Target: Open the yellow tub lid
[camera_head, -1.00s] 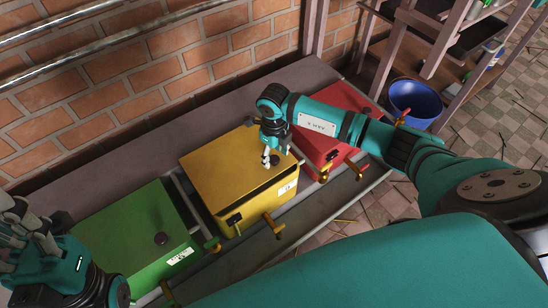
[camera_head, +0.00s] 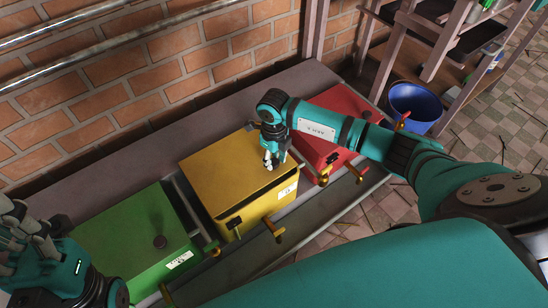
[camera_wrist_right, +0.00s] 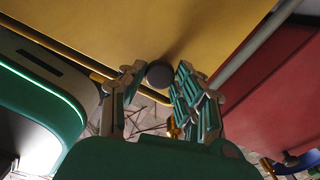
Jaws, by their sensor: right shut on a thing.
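The yellow tub (camera_head: 258,209) stands in the middle of a row of three tubs. Its flat yellow lid (camera_head: 215,172) lies over the top, with a thin dark line under the front edge. My right gripper (camera_head: 270,163) is at the lid's front right part. In the right wrist view, its fingers (camera_wrist_right: 160,85) are closed around the dark round knob (camera_wrist_right: 160,74) on the yellow lid (camera_wrist_right: 130,30). The knob is hidden by the gripper in the head view. My left gripper (camera_head: 20,235) is at the left edge, away from the yellow tub; its jaw state is unclear.
A green tub (camera_head: 135,235) stands left and a red tub (camera_head: 335,110) right, close beside the yellow one. Small brass taps (camera_head: 275,231) stick out in front. A brick wall (camera_head: 130,90) rises behind. A blue bucket (camera_head: 415,105) and wooden shelf (camera_head: 440,70) are at the right.

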